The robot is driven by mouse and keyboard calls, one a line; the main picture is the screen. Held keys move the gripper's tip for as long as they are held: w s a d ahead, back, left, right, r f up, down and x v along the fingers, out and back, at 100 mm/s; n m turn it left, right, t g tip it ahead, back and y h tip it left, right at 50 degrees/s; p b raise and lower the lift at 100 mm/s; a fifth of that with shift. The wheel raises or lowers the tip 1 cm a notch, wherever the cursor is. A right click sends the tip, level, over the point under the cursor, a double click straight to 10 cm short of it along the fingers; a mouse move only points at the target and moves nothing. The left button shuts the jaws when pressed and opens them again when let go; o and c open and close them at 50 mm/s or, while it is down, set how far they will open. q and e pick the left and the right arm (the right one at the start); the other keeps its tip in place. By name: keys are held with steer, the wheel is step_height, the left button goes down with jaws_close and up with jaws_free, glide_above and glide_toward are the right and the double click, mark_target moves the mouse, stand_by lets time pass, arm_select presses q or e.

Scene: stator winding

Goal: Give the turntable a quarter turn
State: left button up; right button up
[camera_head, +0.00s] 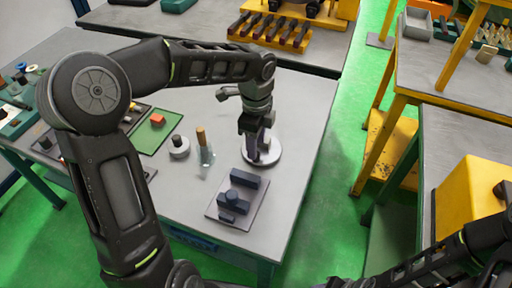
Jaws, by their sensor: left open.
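The turntable (272,157) is a pale round disc on the grey bench, near its right edge. My left gripper (251,148) points down over the disc's left part, with its dark fingers close to a dark upright part there. The gripper is open. It and the wrist hide much of the disc's centre, and I cannot tell whether a finger touches anything.
In front of the turntable lies a grey plate (222,214) with dark blocks. Left of it stand a clear bottle with a brown top (204,146), a small round piece (179,147) and a green mat (154,133). A yellow box (468,203) is at right.

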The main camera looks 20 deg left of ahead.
arm_select(q)
steer(key=shift+f, duration=1.35)
jaws_close()
